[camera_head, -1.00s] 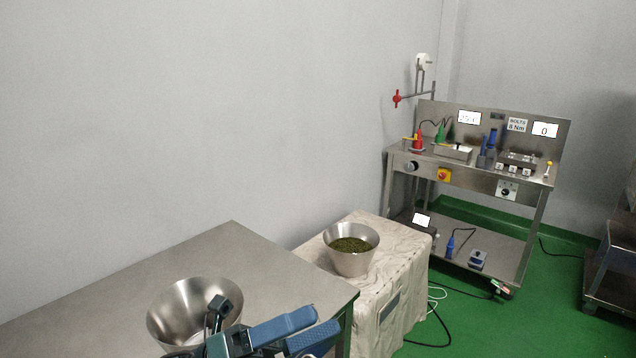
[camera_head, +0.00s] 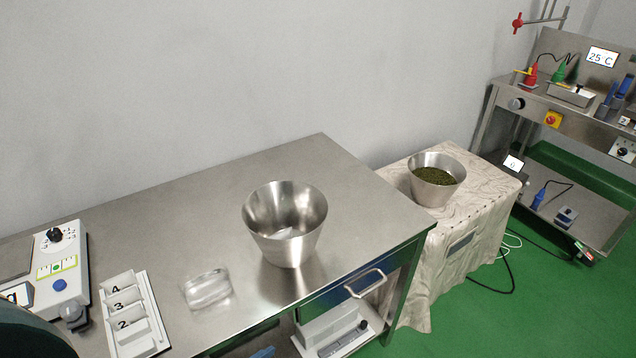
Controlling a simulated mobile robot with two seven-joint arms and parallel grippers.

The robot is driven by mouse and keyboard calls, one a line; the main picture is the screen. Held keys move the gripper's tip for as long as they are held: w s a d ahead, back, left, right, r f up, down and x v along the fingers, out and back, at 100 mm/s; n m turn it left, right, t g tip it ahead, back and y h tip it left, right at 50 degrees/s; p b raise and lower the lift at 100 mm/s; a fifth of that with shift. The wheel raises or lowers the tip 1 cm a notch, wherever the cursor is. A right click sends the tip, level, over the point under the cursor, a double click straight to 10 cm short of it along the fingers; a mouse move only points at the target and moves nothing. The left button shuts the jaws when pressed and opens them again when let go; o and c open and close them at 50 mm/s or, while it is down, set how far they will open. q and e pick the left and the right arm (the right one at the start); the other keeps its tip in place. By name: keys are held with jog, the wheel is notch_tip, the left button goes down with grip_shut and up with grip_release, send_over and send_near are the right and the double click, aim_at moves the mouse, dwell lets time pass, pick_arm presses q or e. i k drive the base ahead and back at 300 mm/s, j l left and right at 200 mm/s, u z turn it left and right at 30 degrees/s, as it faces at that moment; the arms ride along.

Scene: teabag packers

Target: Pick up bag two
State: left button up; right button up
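A clear, flat bag (camera_head: 207,288) lies on the steel table, between the numbered rack and the bowl. I see no number on it, so I cannot tell whether it is bag two. A white rack (camera_head: 146,306) with compartments labelled 4, 3 and 2 stands to its left; its near end is cut off by the picture edge. Neither of my grippers is recognisable in the head view. A dark rounded shape at the lower left corner may be part of my arm.
An empty-looking steel bowl (camera_head: 286,224) stands right of the bag. A white sealing-type device (camera_head: 62,270) stands left of the rack. A steel bowl of green leaves (camera_head: 436,180) sits on the cloth-covered table (camera_head: 420,282). The steel table's back (camera_head: 190,210) is clear.

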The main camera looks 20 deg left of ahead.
aim_at(136, 313)
jog(key=u, duration=2)
